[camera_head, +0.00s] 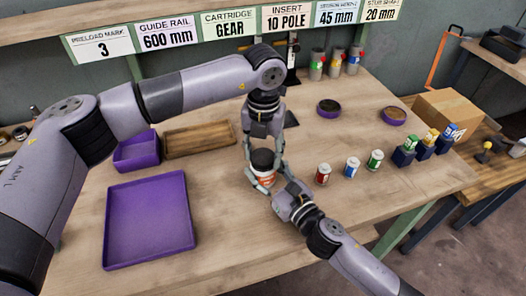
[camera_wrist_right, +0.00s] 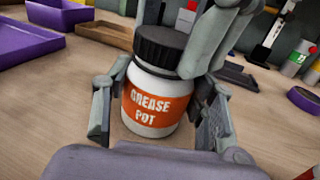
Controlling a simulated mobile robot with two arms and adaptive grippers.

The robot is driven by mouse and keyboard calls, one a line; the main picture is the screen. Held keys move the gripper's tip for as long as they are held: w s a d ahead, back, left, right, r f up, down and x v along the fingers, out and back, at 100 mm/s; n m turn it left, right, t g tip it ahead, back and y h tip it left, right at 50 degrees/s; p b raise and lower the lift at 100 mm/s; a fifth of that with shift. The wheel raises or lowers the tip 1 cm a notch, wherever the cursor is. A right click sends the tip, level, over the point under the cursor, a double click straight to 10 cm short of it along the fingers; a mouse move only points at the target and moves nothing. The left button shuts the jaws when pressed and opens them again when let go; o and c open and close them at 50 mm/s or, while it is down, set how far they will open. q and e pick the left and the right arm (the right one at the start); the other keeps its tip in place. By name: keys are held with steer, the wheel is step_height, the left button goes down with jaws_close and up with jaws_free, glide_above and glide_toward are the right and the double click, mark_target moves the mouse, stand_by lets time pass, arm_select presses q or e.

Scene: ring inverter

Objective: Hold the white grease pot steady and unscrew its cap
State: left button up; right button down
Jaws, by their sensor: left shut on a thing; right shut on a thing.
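The white grease pot (camera_wrist_right: 153,125) has an orange label and stands upright on the wooden table. Its black ribbed cap (camera_wrist_right: 165,48) sits on top; the cap also shows in the head view (camera_head: 262,159). My left gripper (camera_head: 263,155) reaches down from above and is shut on the cap, one finger on each side. My right gripper (camera_head: 272,184) comes from the front right, low down, and is shut on the pot's body below the cap. In the right wrist view its fingers stand on both sides of the label. The threads are not visible.
A small red can (camera_head: 323,174), a blue can (camera_head: 352,167) and a green can (camera_head: 375,159) stand right of the pot. A large purple tray (camera_head: 150,258) lies at left, with a wooden tray (camera_head: 200,140) behind. Two round purple dishes lie at the back right.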

arm_select(q)
steer(key=n, duration=1.1)
steer(key=shift+n, duration=0.4)
steer(key=n, duration=0.3)
steer(key=shift+n, duration=0.3)
steer(key=shift+w+r, duration=0.1)
steer(key=shift+r, duration=0.1)
steer(key=shift+r, duration=0.95)
